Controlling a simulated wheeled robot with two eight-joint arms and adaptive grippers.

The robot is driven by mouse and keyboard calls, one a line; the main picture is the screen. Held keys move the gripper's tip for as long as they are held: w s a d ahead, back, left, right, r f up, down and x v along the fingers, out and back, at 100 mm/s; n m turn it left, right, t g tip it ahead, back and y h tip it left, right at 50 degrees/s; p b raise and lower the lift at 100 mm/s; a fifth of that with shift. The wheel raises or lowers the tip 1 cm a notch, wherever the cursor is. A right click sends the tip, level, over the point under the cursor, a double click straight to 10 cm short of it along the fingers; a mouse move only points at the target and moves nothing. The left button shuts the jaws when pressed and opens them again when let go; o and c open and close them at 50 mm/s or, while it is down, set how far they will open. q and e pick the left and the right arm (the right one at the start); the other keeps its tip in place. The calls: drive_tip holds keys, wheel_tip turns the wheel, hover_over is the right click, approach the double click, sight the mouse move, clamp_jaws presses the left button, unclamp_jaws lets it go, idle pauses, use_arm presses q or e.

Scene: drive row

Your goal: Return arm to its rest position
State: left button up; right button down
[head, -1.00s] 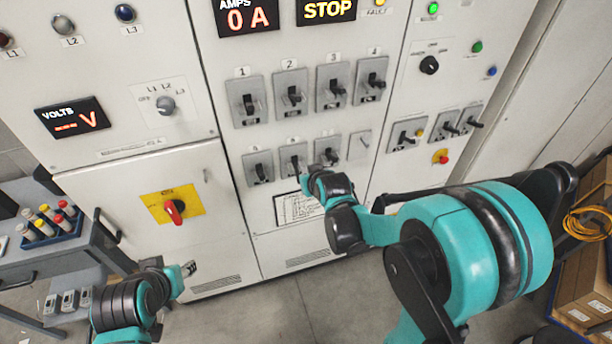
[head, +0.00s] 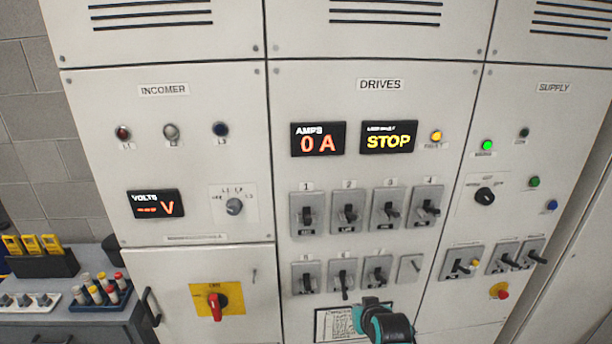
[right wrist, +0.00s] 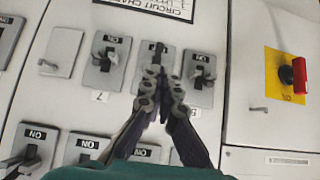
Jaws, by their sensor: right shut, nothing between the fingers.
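My right gripper (right wrist: 163,78) is shut and empty in the right wrist view, pointing at the panel in front of switch 6 (right wrist: 158,48), which it partly hides. I cannot tell whether the fingertips touch that switch. In the head view switch 6 (head: 342,272) shows with its lever pointing down. Part of my right arm, teal and black, shows at the bottom of the head view, in front of the panel beside the circuit chart (head: 328,325). My left gripper is in neither view now.
Switch 7 (right wrist: 107,62) and switch 5 (right wrist: 200,78) flank the gripper closely. A red rotary handle (head: 214,306) on a yellow plate is at lower left. Supply levers (head: 503,259) stick out at right. A trolley (head: 105,328) with trays stands at the left.

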use_arm(q)
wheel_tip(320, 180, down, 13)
drive_tip(key=b, duration=1.2)
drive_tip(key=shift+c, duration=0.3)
use_arm(e)
drive_tip(key=s+f+g, duration=0.1)
drive_tip(key=s+f, duration=0.3)
drive_tip(key=s, duration=0.6)
drive_tip(key=s+f+g, duration=0.1)
drive_tip(key=s+f, duration=0.3)
drive_tip(key=s, duration=0.6)
drive_tip(key=shift+s+d, duration=0.2)
drive_tip(key=shift+s, duration=0.1)
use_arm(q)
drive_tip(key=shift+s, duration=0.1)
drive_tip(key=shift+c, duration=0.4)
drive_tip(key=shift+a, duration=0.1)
use_arm(e)
drive_tip(key=shift+a, duration=0.1)
